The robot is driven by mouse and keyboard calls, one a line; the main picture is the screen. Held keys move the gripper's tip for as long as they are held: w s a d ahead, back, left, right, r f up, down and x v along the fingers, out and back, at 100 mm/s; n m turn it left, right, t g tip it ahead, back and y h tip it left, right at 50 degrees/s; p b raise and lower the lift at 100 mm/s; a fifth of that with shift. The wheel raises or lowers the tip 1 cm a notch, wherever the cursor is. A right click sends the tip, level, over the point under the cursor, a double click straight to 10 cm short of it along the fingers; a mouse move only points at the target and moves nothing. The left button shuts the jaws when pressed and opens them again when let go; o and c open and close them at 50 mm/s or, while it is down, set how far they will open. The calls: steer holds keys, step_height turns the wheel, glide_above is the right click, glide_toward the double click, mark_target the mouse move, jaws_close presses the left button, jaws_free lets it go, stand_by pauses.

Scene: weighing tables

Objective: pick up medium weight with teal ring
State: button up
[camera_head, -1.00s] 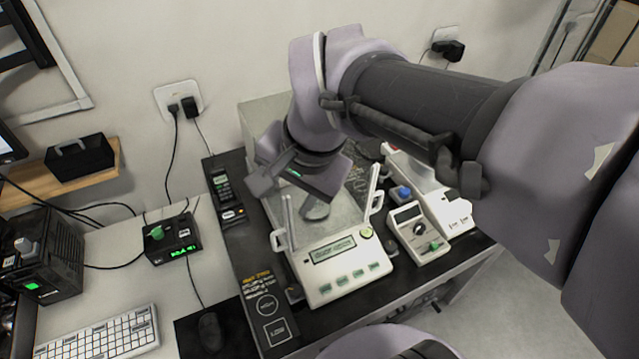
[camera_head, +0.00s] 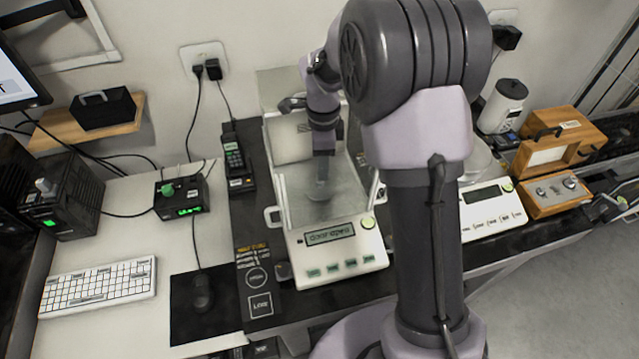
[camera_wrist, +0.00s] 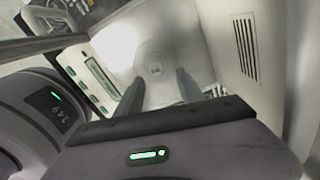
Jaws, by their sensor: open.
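My gripper (camera_head: 322,152) points down inside the open draft shield of the left balance (camera_head: 340,268), above its round pan (camera_head: 319,192). In the wrist view, my gripper (camera_wrist: 160,78) shows two dark fingers spread apart with nothing held between them. No teal ring is clear in either view.
The shield's glass and white walls (camera_wrist: 243,45) stand close around my gripper. A black handset (camera_head: 235,160) and a keyboard (camera_head: 98,287) lie left.

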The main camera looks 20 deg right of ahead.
steer(key=f, duration=0.1)
steer(key=f+b, duration=0.1)
steer(key=f, duration=0.1)
steer(key=a+f+b, duration=0.1)
steer(key=f, duration=0.1)
steer(key=shift+s+f, duration=0.15)
steer(key=shift+s, duration=0.05)
steer(key=shift+c, duration=0.5)
jaws_close()
